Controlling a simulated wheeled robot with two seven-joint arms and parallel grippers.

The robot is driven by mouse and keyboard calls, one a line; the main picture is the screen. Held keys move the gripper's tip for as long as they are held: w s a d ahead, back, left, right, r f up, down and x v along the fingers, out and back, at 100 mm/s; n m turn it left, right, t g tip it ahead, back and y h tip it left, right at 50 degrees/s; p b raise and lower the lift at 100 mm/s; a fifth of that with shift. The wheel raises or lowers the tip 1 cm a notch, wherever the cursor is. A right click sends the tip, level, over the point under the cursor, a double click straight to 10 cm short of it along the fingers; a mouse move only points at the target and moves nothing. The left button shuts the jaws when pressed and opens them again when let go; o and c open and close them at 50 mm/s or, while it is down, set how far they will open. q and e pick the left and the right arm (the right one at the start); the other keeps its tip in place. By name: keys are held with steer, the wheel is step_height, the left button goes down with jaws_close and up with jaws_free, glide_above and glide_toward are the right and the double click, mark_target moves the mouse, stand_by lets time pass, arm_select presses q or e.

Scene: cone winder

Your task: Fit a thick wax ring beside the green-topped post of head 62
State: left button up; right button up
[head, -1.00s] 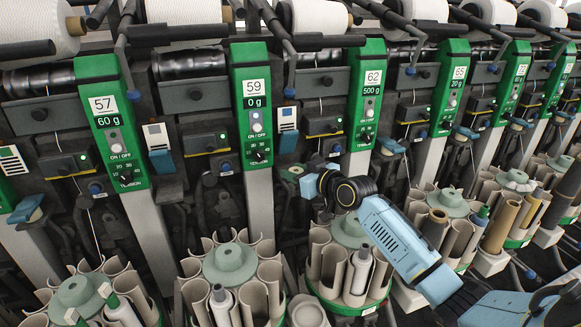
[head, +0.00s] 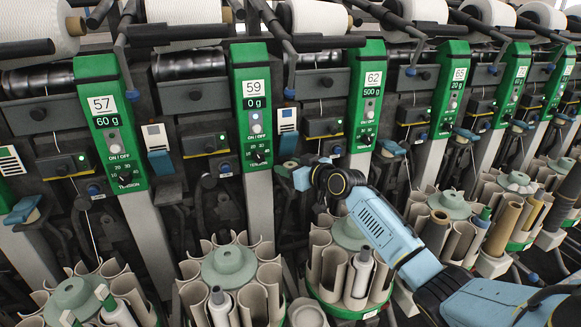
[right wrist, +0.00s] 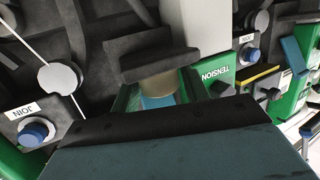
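Head 62 (head: 370,92) is the green panel reading 62 and 500 g. My right gripper (head: 297,174) is at its lower left, in front of the machine, beside a small greenish round top (head: 287,164); I cannot tell whether they touch. The gripper's fingers are mostly hidden or too small to read. In the right wrist view, my dark gripper body fills the bottom, and beyond it a short tan cylinder (right wrist: 160,86) shows under a dark grey block (right wrist: 150,52). I cannot tell whether the fingers hold anything. No wax ring is clearly identifiable. My left gripper is out of view.
Neighbouring heads 59 (head: 256,100) and 65 (head: 450,88) flank head 62. Below stand round magazines with grey-green hubs (head: 229,264) and upright tubes. In the right wrist view, a TENSION panel (right wrist: 222,76) is close at right and a blue JOIN button (right wrist: 34,133) at lower left.

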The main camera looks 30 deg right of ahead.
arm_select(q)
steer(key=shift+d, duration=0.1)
arm_select(e)
steer(key=shift+r, duration=0.2)
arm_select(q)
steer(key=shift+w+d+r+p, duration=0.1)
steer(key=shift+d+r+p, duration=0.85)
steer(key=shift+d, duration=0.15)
arm_select(e)
steer(key=v, duration=1.2)
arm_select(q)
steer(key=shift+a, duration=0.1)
arm_select(e)
steer(key=shift+f, duration=0.15)
